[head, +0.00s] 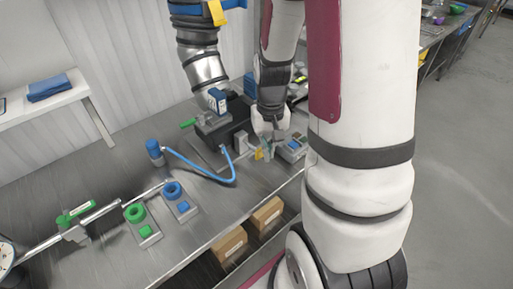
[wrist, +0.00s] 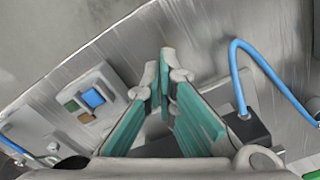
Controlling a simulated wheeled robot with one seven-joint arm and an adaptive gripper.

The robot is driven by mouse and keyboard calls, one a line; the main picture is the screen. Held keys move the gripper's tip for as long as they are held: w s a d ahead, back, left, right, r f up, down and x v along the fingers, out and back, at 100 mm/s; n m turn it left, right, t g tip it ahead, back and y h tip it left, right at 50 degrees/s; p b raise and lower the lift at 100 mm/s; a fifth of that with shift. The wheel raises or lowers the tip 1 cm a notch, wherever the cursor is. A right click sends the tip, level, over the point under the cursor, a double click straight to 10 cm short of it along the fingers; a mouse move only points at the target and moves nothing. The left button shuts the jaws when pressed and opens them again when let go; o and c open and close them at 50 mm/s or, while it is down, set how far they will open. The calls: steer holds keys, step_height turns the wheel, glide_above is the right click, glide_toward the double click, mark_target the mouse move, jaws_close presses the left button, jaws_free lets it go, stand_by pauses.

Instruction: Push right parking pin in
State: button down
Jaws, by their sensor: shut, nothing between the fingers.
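My gripper (head: 268,138) is low over the far right part of the steel bench, beside a dark machine block (head: 222,122). In the wrist view its teal-padded fingers (wrist: 164,75) come together at the tips with nothing held. A small yellow piece (head: 259,154) shows just below the gripper in the head view. I cannot tell whether it belongs to a parking pin. I cannot make out the right parking pin clearly in either view; the fingers and arm cover part of that area.
A small control box with a blue screen (wrist: 93,97) stands close by; it also shows in the head view (head: 292,148). A blue hose (head: 215,178) loops over the bench. Green (head: 135,213) and blue (head: 172,190) ring fittings stand nearer. Cardboard boxes (head: 230,243) sit below the bench edge.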

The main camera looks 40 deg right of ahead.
stand_by(0.3)
steer(key=shift+w+b, duration=0.4)
steer(key=shift+w, duration=1.5)
step_height(320, 180, up, 7)
steer(key=s+p, duration=0.2)
steer(key=p, duration=0.3)
steer(key=s+a+r+n+t, duration=0.35)
steer(key=a+r, duration=0.55)
steer(key=r, duration=0.5)
steer(key=s+a+r+n+t, duration=0.2)
steer(key=s+a+r, duration=0.5)
steer(key=s, duration=0.3)
steer(key=shift+s+r, duration=0.25)
steer(key=shift+s, duration=0.15)
